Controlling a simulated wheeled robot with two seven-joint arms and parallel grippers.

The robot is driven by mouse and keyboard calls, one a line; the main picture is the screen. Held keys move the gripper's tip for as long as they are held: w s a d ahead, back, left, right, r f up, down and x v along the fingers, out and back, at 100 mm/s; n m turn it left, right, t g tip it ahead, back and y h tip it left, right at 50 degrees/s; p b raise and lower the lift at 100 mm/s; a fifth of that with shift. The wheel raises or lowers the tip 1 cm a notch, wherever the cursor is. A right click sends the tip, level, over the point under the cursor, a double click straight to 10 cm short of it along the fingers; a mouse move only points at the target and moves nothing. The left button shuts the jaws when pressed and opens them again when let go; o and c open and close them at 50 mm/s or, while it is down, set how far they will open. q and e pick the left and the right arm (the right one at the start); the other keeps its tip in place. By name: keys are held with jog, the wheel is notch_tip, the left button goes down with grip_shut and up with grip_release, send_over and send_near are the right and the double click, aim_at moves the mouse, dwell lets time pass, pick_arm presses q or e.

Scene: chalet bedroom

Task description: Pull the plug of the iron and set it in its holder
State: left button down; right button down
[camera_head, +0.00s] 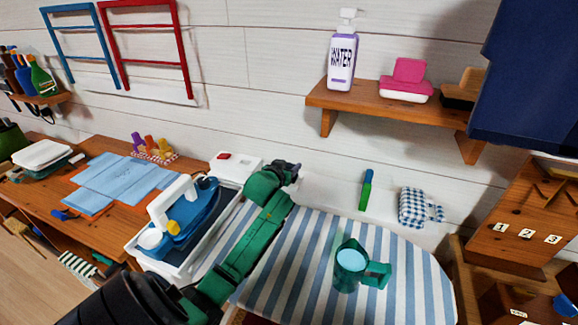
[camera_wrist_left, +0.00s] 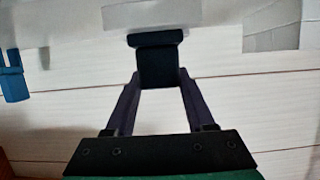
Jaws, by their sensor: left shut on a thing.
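My left gripper (camera_head: 291,168) reaches over the ironing board to the wall beside a white box with a red switch (camera_head: 238,166). In the left wrist view its two fingers (camera_wrist_left: 158,88) are closed on a dark plug (camera_wrist_left: 158,66). The plug's wide far end is close to a pale grey surface; I cannot tell whether they touch. The blue iron (camera_head: 192,222) with a white handle rests in a white tray (camera_head: 175,268) left of my forearm. I cannot make out the plug's holder for certain. My right gripper is not in view.
A teal jug (camera_head: 350,266) stands on the striped ironing board (camera_head: 418,268). A blue-green object (camera_head: 366,190) and a checked cloth item (camera_head: 413,207) are behind it. A wall shelf (camera_head: 388,111) holds a bottle (camera_head: 342,58). A wooden desk (camera_head: 108,158) is at left.

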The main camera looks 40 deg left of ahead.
pick_arm(q)
jog(key=shift+c, duration=0.9)
grip_release()
jog(key=shift+f, duration=0.15)
jog(key=v, duration=1.4)
jog(key=shift+s+b, duration=0.3)
jog(key=shift+b, duration=0.1)
